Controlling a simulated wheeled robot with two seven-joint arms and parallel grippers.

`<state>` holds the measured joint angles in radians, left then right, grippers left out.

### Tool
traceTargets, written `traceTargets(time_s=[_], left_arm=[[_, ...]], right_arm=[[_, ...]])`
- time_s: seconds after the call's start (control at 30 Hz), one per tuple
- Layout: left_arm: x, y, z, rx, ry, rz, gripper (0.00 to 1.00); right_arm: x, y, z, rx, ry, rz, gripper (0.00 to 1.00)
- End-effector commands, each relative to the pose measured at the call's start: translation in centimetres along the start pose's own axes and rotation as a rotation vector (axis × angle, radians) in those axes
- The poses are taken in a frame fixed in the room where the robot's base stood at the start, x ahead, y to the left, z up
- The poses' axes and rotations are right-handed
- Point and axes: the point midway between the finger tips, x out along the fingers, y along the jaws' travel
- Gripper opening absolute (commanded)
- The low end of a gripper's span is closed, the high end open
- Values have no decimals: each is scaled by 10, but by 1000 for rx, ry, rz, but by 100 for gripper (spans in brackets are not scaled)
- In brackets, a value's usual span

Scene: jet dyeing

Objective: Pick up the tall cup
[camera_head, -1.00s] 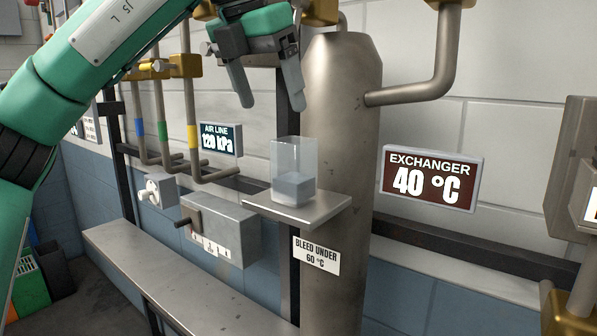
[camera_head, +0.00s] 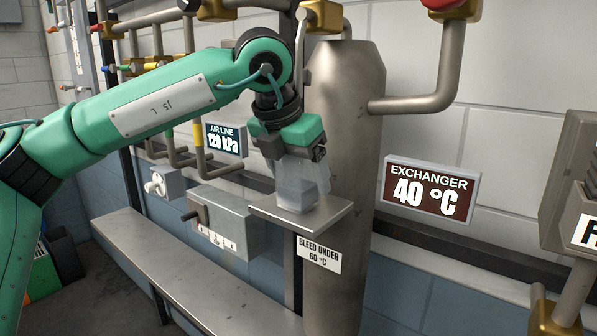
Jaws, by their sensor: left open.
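The tall cup (camera_head: 297,196) is a clear, square-sided vessel with a grey lower part. It stands upright on a small metal shelf (camera_head: 322,217) in front of the steel cylinder. My left gripper (camera_head: 298,180) points down over the cup, its fingers at the cup's upper part. The jaws are open. The gripper hides the cup's rim, and I cannot tell whether the fingers touch its walls. My right gripper is not in view.
The steel cylinder (camera_head: 345,130) stands close behind the shelf. A grey box with a lever (camera_head: 225,222) is to the left. The exchanger display (camera_head: 430,189) reads 40 °C at right. A long lower ledge (camera_head: 185,270) is bare.

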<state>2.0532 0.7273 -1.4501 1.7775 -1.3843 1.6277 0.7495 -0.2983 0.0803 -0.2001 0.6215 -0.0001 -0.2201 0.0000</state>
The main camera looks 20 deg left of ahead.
Motion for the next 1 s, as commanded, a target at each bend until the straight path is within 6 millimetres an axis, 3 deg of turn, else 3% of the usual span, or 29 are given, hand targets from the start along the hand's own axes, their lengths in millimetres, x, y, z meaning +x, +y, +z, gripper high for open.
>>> traceTargets(time_s=[0.27, 0.5, 0.6, 1.0], left_arm=[[5, 0, 0, 0, 0, 0, 78], [4, 0, 0, 0, 0, 0, 33], [4, 0, 0, 0, 0, 0, 25], [-2, 0, 3, 0, -3, 0, 25]], right_arm=[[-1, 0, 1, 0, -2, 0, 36], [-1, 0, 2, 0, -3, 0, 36], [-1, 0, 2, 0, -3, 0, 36], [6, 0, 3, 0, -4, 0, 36]])
